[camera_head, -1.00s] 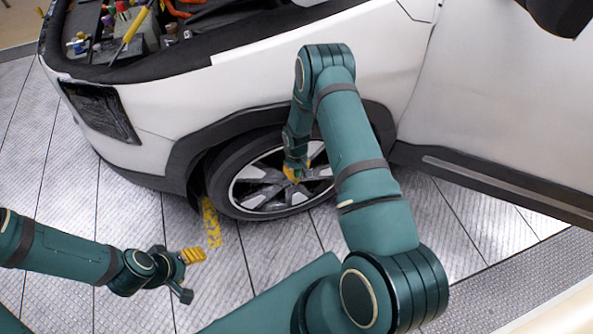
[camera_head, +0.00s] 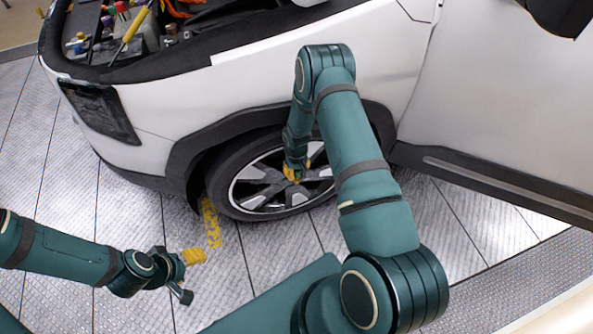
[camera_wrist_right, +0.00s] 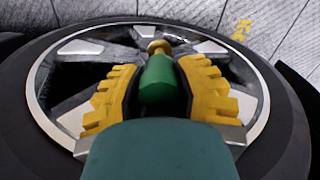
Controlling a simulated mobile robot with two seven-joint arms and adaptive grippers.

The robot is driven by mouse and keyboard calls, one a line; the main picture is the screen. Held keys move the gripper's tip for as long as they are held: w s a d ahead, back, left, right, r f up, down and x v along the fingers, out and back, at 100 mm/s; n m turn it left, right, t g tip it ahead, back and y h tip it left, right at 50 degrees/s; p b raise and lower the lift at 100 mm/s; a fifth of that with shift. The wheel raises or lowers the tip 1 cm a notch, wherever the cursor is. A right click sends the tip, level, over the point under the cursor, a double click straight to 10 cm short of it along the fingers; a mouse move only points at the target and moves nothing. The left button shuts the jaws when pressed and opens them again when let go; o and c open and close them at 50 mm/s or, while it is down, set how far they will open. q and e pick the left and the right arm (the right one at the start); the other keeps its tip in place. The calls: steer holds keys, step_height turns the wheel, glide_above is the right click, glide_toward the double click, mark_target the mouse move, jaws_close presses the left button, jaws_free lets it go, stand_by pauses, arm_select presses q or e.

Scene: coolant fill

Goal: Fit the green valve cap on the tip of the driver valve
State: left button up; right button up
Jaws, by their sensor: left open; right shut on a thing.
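The green valve cap (camera_wrist_right: 160,80) is between the yellow fingers of my right gripper (camera_wrist_right: 158,90), which is shut on it. A brass-coloured tip (camera_wrist_right: 158,46), which looks like the driver valve, shows just beyond the cap's far end and lines up with it. I cannot tell whether cap and tip touch or how far they overlap. In the head view my right gripper (camera_head: 291,173) is in front of the wheel, near its hub; the cap and valve cannot be made out there. My left gripper (camera_head: 187,275) is open and empty above the floor at lower left.
The front wheel (camera_head: 238,168) has grey spokes and a dark tyre, and sits under the white car's fender (camera_head: 260,75). The open engine bay is at top left and the car's door at right. The floor (camera_head: 60,190) is clear, with a yellow marking (camera_head: 211,222) beside the tyre.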

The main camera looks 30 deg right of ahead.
mark_target(297, 176)
steer(key=shift+f, duration=1.45)
steer(key=shift+f, duration=0.2)
jaws_close()
steer(key=o, duration=1)
jaws_free()
steer(key=shift+r, duration=0.15)
step_height(297, 176, up, 12)
steer(key=shift+f, duration=0.1)
